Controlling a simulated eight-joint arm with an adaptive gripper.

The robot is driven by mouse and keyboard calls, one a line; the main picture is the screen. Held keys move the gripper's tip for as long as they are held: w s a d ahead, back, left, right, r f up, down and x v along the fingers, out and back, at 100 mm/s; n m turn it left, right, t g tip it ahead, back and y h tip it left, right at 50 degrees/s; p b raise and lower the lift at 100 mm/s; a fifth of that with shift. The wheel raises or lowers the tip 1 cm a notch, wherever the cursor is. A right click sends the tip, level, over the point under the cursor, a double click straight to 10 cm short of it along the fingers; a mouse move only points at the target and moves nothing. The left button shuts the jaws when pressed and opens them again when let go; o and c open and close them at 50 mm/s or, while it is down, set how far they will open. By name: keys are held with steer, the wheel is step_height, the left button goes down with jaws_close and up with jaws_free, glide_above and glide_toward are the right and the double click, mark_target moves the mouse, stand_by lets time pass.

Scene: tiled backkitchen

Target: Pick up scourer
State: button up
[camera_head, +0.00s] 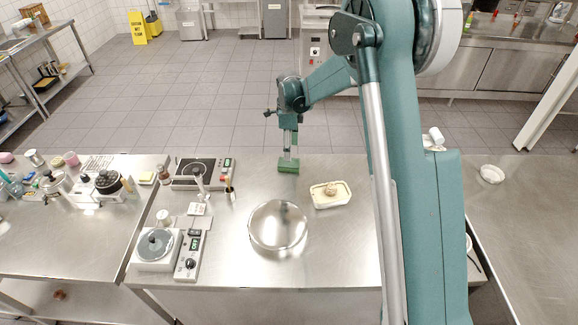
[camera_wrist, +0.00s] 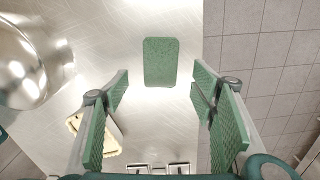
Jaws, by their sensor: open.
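The scourer (camera_head: 288,167) is a green block on the steel counter (camera_head: 340,240), close to its far edge. In the wrist view the scourer (camera_wrist: 160,62) lies flat, upright in the picture, a little beyond the fingertips and centred between them. My gripper (camera_head: 290,151) hangs just above or behind it in the head view; the exact gap cannot be told. In the wrist view my gripper (camera_wrist: 160,88) has its green-padded fingers wide apart, with nothing between them.
A shiny metal bowl (camera_head: 278,227) stands in front of the scourer. A cream tray (camera_head: 321,199) holding a small round item is to its right. A hot plate (camera_head: 190,172) and a scale (camera_head: 157,249) stand to the left. Tiled floor lies beyond the counter edge.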

mark_target(289, 165)
stand_by(0.3)
steer(key=shift+f, duration=1.25)
steer(key=shift+f, duration=0.1)
steer(key=shift+f+p, duration=0.35)
steer(key=shift+f, duration=2.15)
steer(key=c, duration=0.7)
